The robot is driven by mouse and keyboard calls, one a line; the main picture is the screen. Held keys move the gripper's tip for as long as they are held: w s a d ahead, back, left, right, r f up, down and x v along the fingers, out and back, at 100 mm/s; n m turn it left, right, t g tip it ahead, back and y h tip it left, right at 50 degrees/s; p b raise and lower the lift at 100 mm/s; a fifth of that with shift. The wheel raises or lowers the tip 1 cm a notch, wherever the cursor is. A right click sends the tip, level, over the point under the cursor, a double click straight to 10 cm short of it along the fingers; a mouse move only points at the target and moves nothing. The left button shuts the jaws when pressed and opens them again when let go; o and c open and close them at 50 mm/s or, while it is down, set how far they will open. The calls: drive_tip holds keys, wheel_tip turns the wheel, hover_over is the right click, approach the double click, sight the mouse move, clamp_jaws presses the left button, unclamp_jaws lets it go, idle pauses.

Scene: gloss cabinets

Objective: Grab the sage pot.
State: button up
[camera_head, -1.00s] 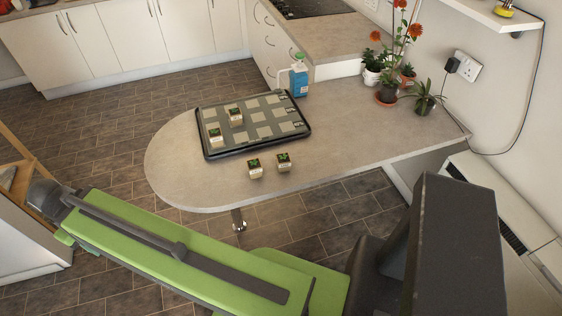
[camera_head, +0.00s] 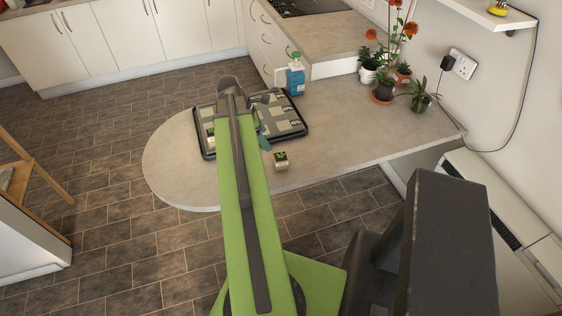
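Small square pots with green tops are on and near the dark tray (camera_head: 297,130) on the grey counter. One pot (camera_head: 281,160) stands on the counter in front of the tray. The other pots seen earlier are hidden by my arm. I cannot tell which pot is sage; the labels are too small. My gripper (camera_head: 262,128) is over the tray's front middle, left of and beyond the counter pot. Its fingers are too small and covered to show whether they are open.
A blue bottle with a green top (camera_head: 296,76) stands behind the tray. Potted plants (camera_head: 384,92) stand at the back right, near a wall socket with a hanging cable. The counter's rounded left end (camera_head: 170,165) and its right part are clear.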

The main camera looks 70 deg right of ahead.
sight(278, 157)
drive_tip(key=b+x, duration=0.5)
drive_tip(key=x, duration=0.1)
drive_tip(key=b+x, duration=0.6)
drive_tip(key=shift+w+a+f+b, duration=0.1)
drive_tip(key=shift+w+f+b, duration=0.1)
drive_tip(key=shift+f+b, duration=0.1)
drive_tip(key=shift+s+r, duration=0.1)
drive_tip(key=b+x, duration=0.5)
drive_tip(key=shift+f, duration=0.25)
drive_tip(key=shift+r, duration=0.2)
drive_tip(key=c, duration=1.5)
drive_tip(key=shift+c, duration=0.2)
drive_tip(key=shift+r+p, duration=0.1)
drive_tip(key=shift+p, duration=0.25)
